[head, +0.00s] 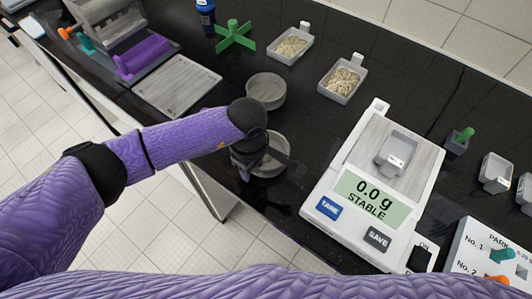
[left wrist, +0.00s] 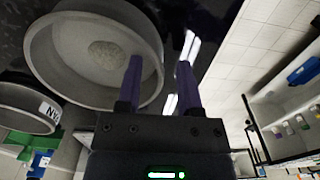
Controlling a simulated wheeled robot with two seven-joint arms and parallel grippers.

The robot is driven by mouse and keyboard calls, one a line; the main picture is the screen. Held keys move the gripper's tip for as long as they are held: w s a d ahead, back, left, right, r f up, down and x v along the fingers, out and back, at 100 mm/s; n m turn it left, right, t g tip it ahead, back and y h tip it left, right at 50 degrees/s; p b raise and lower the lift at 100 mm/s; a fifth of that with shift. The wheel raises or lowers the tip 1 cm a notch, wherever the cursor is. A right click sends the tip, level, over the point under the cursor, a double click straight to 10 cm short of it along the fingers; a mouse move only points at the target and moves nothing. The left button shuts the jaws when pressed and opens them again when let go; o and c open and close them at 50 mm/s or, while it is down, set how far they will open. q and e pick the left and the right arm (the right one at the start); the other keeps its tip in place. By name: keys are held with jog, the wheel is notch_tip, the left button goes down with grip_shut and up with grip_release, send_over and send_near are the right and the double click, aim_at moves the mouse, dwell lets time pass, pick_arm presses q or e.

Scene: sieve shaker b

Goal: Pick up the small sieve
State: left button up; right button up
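A round grey sieve (head: 277,163) stands on the black bench near its front edge, partly hidden by my left gripper (head: 268,158). It shows large in the left wrist view (left wrist: 75,45), with a pale round patch on its floor. My left gripper (left wrist: 160,62) is open there, its fingers apart at the sieve's rim. One finger overlaps the inside of the wall and the other is outside it. I cannot tell whether they touch. A second round grey dish or sieve (head: 266,88) stands just behind; I cannot tell which is smaller. My right gripper is out of view.
A white scale (head: 352,232) reading 0.0 g, with a small tray (head: 396,153) on it, stands to the right. Two trays of grains (head: 291,44) (head: 343,80), a green cross-shaped piece (head: 235,37) and a grey plate (head: 178,85) lie behind. Bare bench separates sieve and scale.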

pick_arm(q)
grip_shut()
dwell(1.3)
